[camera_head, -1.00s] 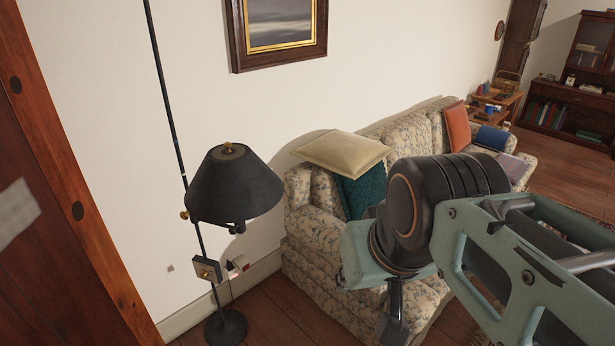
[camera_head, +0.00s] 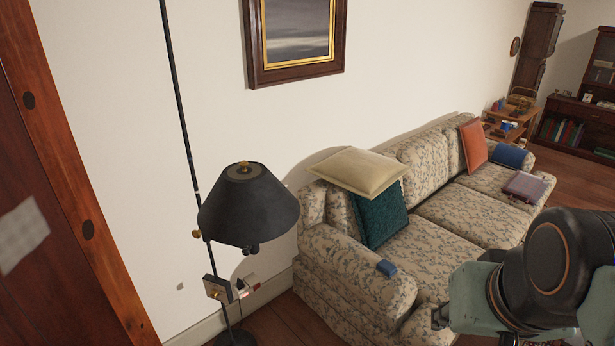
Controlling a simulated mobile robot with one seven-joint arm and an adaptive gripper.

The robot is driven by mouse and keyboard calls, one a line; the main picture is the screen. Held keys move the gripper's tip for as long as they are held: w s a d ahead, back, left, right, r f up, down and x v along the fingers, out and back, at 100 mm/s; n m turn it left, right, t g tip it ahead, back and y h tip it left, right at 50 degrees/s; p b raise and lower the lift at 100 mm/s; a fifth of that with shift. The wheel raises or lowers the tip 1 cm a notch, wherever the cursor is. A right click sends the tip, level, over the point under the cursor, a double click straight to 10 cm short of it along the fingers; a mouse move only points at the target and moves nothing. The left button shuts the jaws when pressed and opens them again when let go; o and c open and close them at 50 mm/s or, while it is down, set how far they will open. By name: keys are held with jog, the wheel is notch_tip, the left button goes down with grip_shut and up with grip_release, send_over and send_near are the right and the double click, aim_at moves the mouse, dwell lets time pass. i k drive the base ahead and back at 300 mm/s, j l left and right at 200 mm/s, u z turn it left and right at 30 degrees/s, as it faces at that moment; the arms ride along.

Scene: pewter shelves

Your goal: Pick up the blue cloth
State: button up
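A larger blue piece (camera_head: 509,156) rests by the far armrest. My gripper (camera_head: 441,316) shows only in part at the lower right, to the right of and lower in the picture than the small blue piece. My arm hides most of it, and whether its fingers are open or shut does not show. No blue thing is seen in it.
A black floor lamp (camera_head: 248,205) stands left of the sofa near the wall. A cream cushion (camera_head: 357,172), teal cushion (camera_head: 383,216), orange cushion (camera_head: 473,144) and purple object (camera_head: 524,187) are on the sofa. A side table (camera_head: 513,125) stands beyond it.

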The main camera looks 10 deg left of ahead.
aim_at(384, 266)
jog(key=u, duration=1.85)
jog(key=z, duration=1.8)
jog(key=i+j+z, duration=0.25)
jog(key=i, duration=0.3)
jog(key=i+j+z, duration=0.2)
jog(key=i+j, duration=0.25)
jog(key=i+j+z, duration=0.15)
jog(key=j, duration=0.2)
jog(key=i+j+z, duration=0.1)
jog(key=j, duration=0.3)
jog(key=i+j+z, duration=0.15)
jog(key=j, duration=0.25)
jog(key=i, duration=0.05)
